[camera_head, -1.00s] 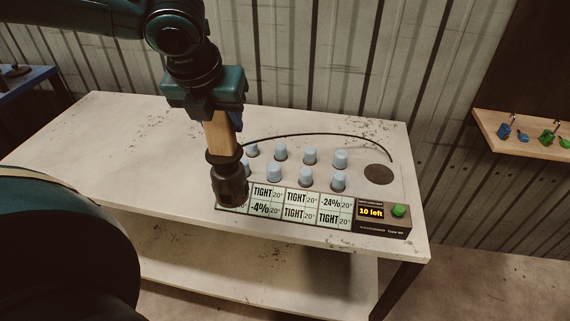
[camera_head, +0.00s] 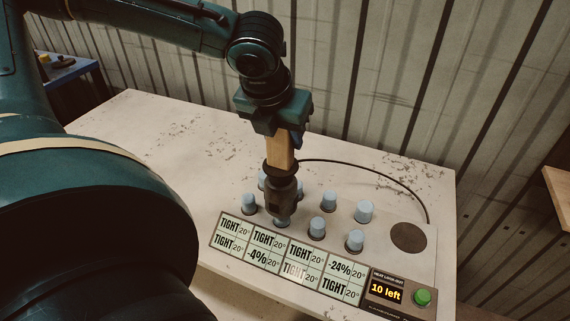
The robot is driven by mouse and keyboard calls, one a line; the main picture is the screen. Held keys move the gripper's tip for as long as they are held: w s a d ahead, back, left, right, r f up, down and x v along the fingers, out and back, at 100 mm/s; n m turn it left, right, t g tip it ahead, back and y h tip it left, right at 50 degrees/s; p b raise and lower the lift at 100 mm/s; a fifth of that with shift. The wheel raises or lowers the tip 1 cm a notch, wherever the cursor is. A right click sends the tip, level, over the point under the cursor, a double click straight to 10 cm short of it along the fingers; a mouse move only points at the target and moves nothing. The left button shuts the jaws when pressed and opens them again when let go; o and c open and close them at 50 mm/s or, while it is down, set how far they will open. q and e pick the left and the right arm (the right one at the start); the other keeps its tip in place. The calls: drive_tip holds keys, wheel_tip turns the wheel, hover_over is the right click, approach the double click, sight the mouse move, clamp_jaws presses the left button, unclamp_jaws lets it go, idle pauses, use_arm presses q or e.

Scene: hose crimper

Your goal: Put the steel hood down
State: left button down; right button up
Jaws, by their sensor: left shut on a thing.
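My left gripper (camera_head: 282,130) is shut on the wooden handle (camera_head: 280,153) of the steel hood (camera_head: 285,190). The hood is a dark, round metal cup, held upright with its mouth down over the panel's pegs. A pale blue peg (camera_head: 282,222) shows just under its lower rim, in the front row. I cannot tell whether the rim touches or surrounds that peg. The hood partly hides the pegs behind it. My right gripper is not in view.
Several pale blue pegs, such as one at the right (camera_head: 364,211), stand in two rows around the hood. A label panel (camera_head: 292,262), a "10 left" display (camera_head: 385,292) and a green button (camera_head: 422,297) lie in front. A dark disc (camera_head: 408,237) is at right. The table's left side (camera_head: 150,140) is clear.

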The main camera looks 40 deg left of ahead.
sight(283, 158)
use_arm(q)
wheel_tip(283, 158, down, 2)
wheel_tip(283, 158, down, 4)
drive_tip(key=shift+r+b, duration=0.1)
drive_tip(key=shift+b, duration=0.7)
drive_tip(key=shift+w, duration=0.1)
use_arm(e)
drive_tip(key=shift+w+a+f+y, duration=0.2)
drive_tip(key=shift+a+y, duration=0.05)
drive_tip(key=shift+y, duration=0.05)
use_arm(q)
drive_tip(key=c, duration=0.8)
unclamp_jaws()
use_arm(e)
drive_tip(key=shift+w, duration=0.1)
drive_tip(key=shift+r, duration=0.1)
